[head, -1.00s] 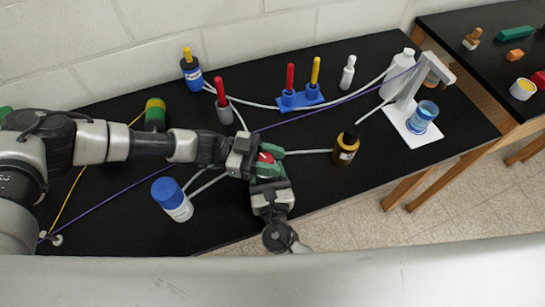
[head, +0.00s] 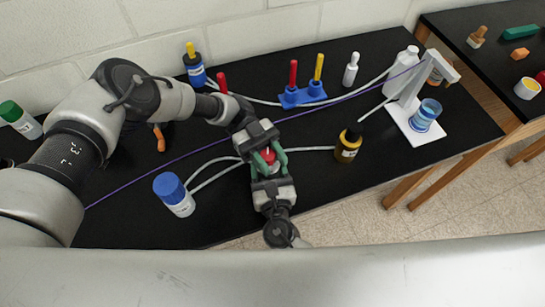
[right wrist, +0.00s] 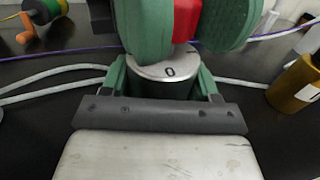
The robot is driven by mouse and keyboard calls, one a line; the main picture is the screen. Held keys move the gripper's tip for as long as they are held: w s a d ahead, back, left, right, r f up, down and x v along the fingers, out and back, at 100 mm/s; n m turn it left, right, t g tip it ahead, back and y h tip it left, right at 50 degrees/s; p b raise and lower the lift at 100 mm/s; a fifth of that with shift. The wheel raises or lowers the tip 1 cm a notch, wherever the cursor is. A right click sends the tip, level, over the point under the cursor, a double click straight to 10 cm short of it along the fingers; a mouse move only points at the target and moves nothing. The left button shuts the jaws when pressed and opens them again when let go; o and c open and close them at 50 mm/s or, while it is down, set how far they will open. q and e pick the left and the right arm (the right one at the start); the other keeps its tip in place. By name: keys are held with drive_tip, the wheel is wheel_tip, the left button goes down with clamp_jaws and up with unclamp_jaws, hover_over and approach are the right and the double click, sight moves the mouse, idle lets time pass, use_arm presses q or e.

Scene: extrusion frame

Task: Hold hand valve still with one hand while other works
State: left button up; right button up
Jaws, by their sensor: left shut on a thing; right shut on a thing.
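The hand valve has a red handle (head: 268,155), mostly covered by my grippers in the head view. In the right wrist view the red handle (right wrist: 186,18) stands above a round silver dial (right wrist: 163,69) marked 0, on a dark body. My left gripper (head: 266,151) reaches in from the upper left and is shut on the red handle; its green fingers flank it in the right wrist view. My right gripper (head: 271,172) comes from the table's front edge and is shut on the valve body below the dial. Its finger ends are partly hidden.
Pale hoses run from the valve to both sides. A blue-capped white bottle (head: 174,196) stands to the left and a yellow bottle (head: 348,146) to the right. A blue stand (head: 303,95) with red and yellow rods is behind. A purple cord crosses the table.

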sight(271, 159)
use_arm(q)
drive_tip(key=shift+g+y, duration=0.3)
drive_tip(key=shift+y, duration=0.1)
drive_tip(key=o, duration=0.9)
drive_tip(key=shift+o, duration=0.2)
wheel_tip(271, 159, up, 10)
